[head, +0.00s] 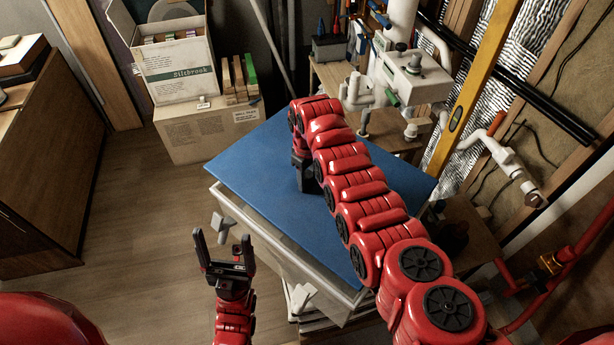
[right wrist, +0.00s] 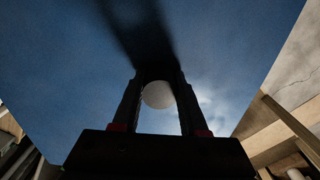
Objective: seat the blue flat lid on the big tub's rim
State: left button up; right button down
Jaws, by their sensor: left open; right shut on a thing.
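The blue flat lid (head: 250,155) is a large sheet spread over the big tub (head: 275,238) in the head view. The tub's pale front-left wall and rim edge show just below the lid. I cannot tell whether the lid touches the rim or hovers above it. My right gripper (head: 302,182) reaches down onto the lid's middle, partly hidden by my arm. In the right wrist view its fingers are shut on a round white knob (right wrist: 158,95) against the blue lid (right wrist: 70,85). My left gripper (head: 222,250) is open and empty, left of the tub.
Cardboard boxes (head: 205,130) stand behind left. A bench with white pipework (head: 410,80) and a yellow level (head: 470,90) stand behind right. The wooden floor (head: 140,220) on the left is clear.

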aim_at(307, 190)
jog(key=shift+s+r, duration=0.1)
jog(key=shift+d, duration=0.1)
jog(key=shift+f+b, duration=2.25)
jog(key=shift+f, duration=0.35)
jog(key=shift+r, duration=0.1)
jog(key=shift+f+b, duration=1.55)
jog(key=shift+f, duration=0.15)
jog(key=shift+f+b, duration=0.75)
jog(key=shift+f, duration=0.05)
